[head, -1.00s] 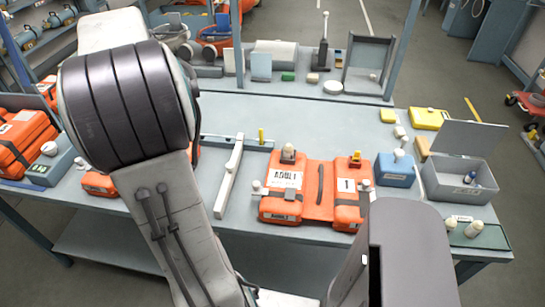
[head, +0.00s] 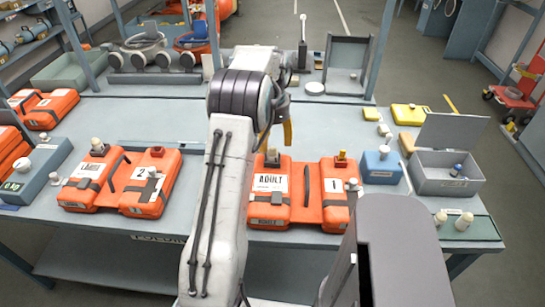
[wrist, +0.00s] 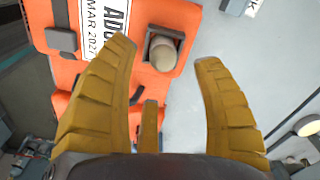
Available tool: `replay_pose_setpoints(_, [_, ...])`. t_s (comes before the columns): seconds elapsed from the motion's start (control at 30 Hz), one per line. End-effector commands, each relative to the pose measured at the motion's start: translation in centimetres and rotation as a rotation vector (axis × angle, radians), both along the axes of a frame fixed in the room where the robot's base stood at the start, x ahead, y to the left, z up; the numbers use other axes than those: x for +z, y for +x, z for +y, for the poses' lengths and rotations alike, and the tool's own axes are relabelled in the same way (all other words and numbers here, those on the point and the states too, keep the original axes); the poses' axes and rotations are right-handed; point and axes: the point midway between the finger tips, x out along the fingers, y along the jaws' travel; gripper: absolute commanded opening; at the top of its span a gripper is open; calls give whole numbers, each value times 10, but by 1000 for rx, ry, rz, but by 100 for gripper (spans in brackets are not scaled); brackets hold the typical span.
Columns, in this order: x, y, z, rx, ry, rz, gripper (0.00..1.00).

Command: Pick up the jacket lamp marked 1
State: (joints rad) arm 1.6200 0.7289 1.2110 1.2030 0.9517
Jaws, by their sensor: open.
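An orange jacket (head: 322,213) lies on the bench right of centre, with an "ADULT" label on its left half and a "1" label on its right half. A cream-domed lamp (wrist: 163,52) sits in a dark holder on the jacket beside the ADULT label; it also shows in the head view (head: 272,154). I cannot read a mark on either piece itself. My gripper (wrist: 166,56) is open and empty above the jacket, with the cream lamp between its yellow fingertips in the wrist view, apparently untouched.
Another orange jacket (head: 117,181) lies to the left. A blue box (head: 381,167) and an open grey case (head: 446,180) stand to the right. Small bottles (head: 463,221) stand on a green mat at the right edge. The bench behind the jacket is mostly clear.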

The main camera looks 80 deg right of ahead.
Motion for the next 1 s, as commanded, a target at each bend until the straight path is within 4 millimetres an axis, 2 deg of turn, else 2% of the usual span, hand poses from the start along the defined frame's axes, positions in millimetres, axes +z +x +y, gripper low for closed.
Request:
replay_pose_setpoints(0.5, [-50, 1, -3, 3, 0, 0, 61])
replay_pose_setpoints(0.87, [-54, 1, -3, 3, -1, 0, 62])
replay_pose_setpoints(1.0, [-54, 1, -3, 3, -1, 0, 49])
